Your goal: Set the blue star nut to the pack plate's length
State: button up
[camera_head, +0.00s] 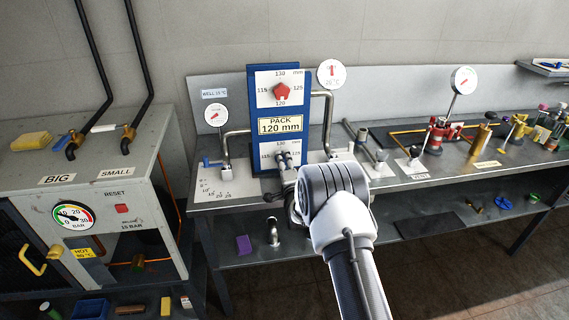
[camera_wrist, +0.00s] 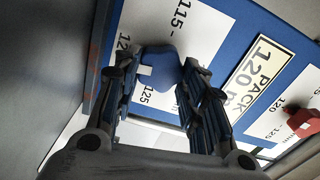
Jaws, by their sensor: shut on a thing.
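The blue star nut (camera_wrist: 165,66) sits on the lower white dial of the blue frame in the wrist view. A white mark shows on its left side, toward the 120–125 side of the scale; the exact reading is unclear. My gripper (camera_wrist: 158,76) is shut on the nut, one finger on each side. In the head view my gripper (camera_head: 284,160) covers the lower dial and hides the nut. The pack plate (camera_head: 280,126) reads "PACK 120 mm". It also shows in the wrist view (camera_wrist: 256,72).
A red star nut (camera_head: 283,93) sits on the upper dial; it also shows in the wrist view (camera_wrist: 303,122). Bent steel pipes (camera_head: 328,110) flank the frame. A gauge (camera_head: 216,115) is to its left. Valves (camera_head: 437,135) stand farther right on the bench. A grey cabinet (camera_head: 135,200) stands left.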

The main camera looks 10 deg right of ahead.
jog(key=shift+m, duration=0.6)
jog(key=o, duration=1.1)
jog(key=shift+c, duration=0.2)
jog(key=s, duration=1.2)
jog(key=shift+r, duration=0.1)
